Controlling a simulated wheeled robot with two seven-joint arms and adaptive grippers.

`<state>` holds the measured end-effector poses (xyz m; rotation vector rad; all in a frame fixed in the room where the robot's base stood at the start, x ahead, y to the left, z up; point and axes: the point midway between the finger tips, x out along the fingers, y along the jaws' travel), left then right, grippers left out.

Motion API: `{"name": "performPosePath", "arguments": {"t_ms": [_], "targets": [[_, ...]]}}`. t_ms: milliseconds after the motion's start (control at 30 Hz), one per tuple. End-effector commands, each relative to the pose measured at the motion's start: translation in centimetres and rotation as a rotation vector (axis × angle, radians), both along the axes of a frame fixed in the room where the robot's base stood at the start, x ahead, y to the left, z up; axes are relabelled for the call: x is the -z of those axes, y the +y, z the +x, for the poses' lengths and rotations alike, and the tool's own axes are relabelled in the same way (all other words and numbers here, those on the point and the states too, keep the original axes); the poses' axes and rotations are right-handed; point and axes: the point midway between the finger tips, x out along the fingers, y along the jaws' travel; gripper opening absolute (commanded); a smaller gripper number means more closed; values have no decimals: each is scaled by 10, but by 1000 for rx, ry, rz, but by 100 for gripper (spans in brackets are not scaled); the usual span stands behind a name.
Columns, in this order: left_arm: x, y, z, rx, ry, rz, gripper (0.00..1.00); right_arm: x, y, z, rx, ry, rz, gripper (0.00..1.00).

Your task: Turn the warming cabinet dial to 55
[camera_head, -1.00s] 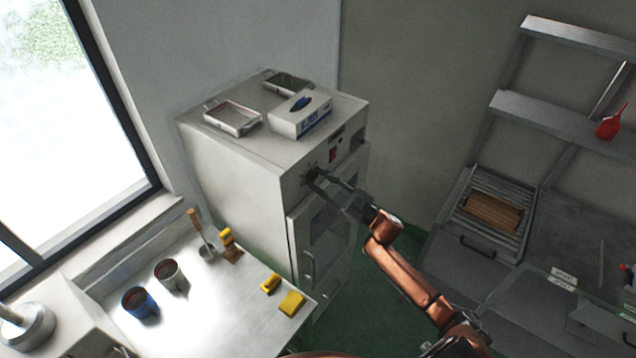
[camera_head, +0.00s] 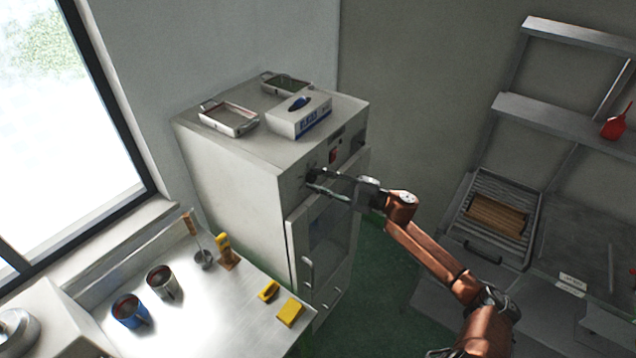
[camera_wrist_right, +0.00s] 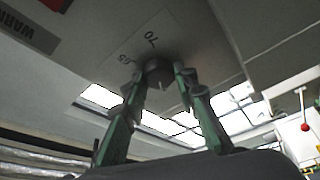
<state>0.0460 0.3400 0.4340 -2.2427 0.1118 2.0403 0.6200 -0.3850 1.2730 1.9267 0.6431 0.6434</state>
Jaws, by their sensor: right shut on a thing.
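The warming cabinet (camera_head: 235,175) is a tall pale grey box in the middle of the head view. Its dark round dial (camera_head: 312,174) is on the upper front panel and partly covered by my fingers. My right gripper (camera_head: 315,182) reaches it from the right and is shut on it. In the right wrist view the dial (camera_wrist_right: 159,71) sits between the two fingertips of the right gripper (camera_wrist_right: 160,78). Scale numbers 70 and 65 show beside the dial there. The dial's exact setting cannot be read. My left gripper is not in view.
A red switch (camera_head: 333,156) is on the panel near the dial. A tissue box (camera_head: 300,117) and metal trays stand on the cabinet top. A bench (camera_head: 215,310) with a blue mug (camera_head: 129,312), a grey mug (camera_head: 162,284) and yellow blocks is at the lower left.

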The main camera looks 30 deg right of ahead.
Motion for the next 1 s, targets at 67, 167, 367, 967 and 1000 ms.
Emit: {"name": "performPosePath", "arguments": {"t_ms": [67, 167, 367, 967, 1000], "targets": [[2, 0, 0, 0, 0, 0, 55, 1, 0, 0, 0, -9, -25, 2], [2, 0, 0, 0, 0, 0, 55, 1, 0, 0, 0, -18, -45, 2], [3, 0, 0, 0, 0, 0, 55, 0, 0, 0, 0, -23, -60, 2], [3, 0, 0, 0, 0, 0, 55, 0, 0, 0, 0, -23, -59, 44], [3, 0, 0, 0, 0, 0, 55, 0, 0, 0, 0, -23, -59, 44]]}}
